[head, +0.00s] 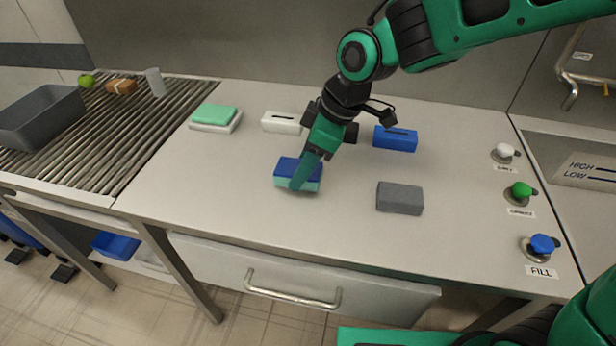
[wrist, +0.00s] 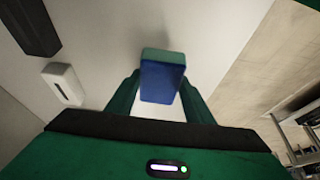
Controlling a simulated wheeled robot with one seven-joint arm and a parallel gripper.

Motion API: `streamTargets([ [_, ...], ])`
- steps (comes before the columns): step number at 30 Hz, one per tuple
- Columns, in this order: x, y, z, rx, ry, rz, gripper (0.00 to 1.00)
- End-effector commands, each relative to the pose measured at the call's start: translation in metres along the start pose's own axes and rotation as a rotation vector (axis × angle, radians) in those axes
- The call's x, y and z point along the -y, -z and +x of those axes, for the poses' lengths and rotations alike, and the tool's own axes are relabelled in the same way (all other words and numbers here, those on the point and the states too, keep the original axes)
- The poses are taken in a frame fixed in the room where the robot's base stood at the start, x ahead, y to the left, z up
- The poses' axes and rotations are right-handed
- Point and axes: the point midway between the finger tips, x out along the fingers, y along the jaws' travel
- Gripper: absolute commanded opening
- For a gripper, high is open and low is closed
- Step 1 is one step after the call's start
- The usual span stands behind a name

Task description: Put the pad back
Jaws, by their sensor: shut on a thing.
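A two-layer pad (head: 308,179), dark blue on top and teal below, is between the fingers of my gripper (head: 303,172) over the middle of the counter. It also shows in the wrist view (wrist: 162,82), with my fingers on both sides of it. My gripper is shut on it. I cannot tell whether the pad touches the counter or hangs just above. A green pad (head: 214,113) lies on a white tray (head: 233,126) at the back left of the counter.
A white slotted box (head: 281,123) and a blue slotted box (head: 396,138) stand behind my gripper. A grey block (head: 400,198) lies to the right. White, green and blue (head: 542,244) knobs line the right edge. A conveyor (head: 120,139) with a grey crate (head: 41,118) is left.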

Motion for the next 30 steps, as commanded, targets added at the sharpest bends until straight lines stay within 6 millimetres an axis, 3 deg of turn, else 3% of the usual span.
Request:
streamTargets([
  [9, -0.001, -0.014, 0.034, 0.000, 0.001, 0.001, 0.23],
  [22, -0.001, -0.017, 0.039, 0.000, 0.000, 0.003, 0.23],
  [23, -0.001, -0.017, 0.039, 0.000, -0.001, 0.002, 0.55],
  [24, -0.001, -0.017, 0.038, 0.000, -0.001, 0.003, 0.64],
  [30, -0.001, -0.017, 0.038, 0.000, -0.001, 0.003, 0.66],
])
